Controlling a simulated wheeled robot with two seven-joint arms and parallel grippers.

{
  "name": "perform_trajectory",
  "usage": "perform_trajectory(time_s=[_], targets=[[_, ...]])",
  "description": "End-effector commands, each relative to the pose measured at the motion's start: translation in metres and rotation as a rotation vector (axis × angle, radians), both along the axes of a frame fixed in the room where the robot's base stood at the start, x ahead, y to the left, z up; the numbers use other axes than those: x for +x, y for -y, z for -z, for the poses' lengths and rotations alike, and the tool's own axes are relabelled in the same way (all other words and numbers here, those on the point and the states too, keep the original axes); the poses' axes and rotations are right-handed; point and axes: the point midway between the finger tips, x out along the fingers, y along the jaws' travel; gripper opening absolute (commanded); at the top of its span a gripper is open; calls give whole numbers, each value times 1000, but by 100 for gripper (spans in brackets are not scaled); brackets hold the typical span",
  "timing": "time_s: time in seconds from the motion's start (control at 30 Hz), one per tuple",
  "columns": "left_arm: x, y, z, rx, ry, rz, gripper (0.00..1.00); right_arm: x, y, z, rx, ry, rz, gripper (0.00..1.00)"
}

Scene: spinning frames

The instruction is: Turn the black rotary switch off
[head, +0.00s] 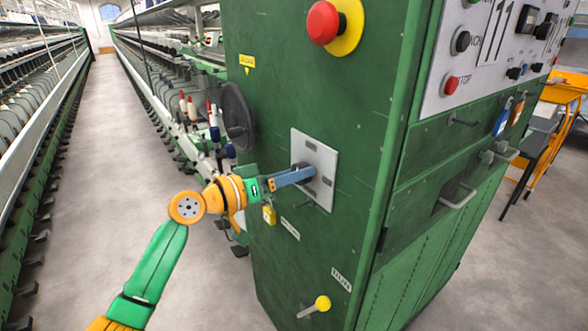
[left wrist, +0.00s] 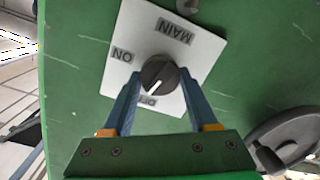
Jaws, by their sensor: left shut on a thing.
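The black rotary switch (left wrist: 159,73) is a round knob on a light grey plate (head: 325,159) on the green cabinet's side. In the left wrist view the plate (left wrist: 128,28) reads MAIN, ON and OFF, and it appears rotated in the picture. The knob's white mark points down and slightly left, roughly toward the OFF label, which is partly covered. My left gripper (head: 306,174) reaches the plate with its blue fingers. In the left wrist view the left gripper (left wrist: 160,82) is shut on the knob, one finger on each side. My right gripper is not in view.
The green cabinet (head: 290,80) carries a red emergency button (head: 323,22) above, a black handwheel (head: 237,116) on the left and a yellow-knobbed lever (head: 321,304) below. A yellow padlock (head: 269,214) hangs near my gripper. The grey aisle floor (head: 110,130) is clear.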

Motion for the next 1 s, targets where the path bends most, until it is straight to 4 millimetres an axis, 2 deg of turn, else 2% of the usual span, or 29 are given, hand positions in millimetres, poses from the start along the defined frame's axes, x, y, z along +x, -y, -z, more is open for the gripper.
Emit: perform_trajectory(time_s=[0.4, 1.0], targets=[[0, 0, 2, -138, -203, 3, 3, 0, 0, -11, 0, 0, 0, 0], [0, 0, 3, -179, -258, 2, 3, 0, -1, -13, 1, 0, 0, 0]])
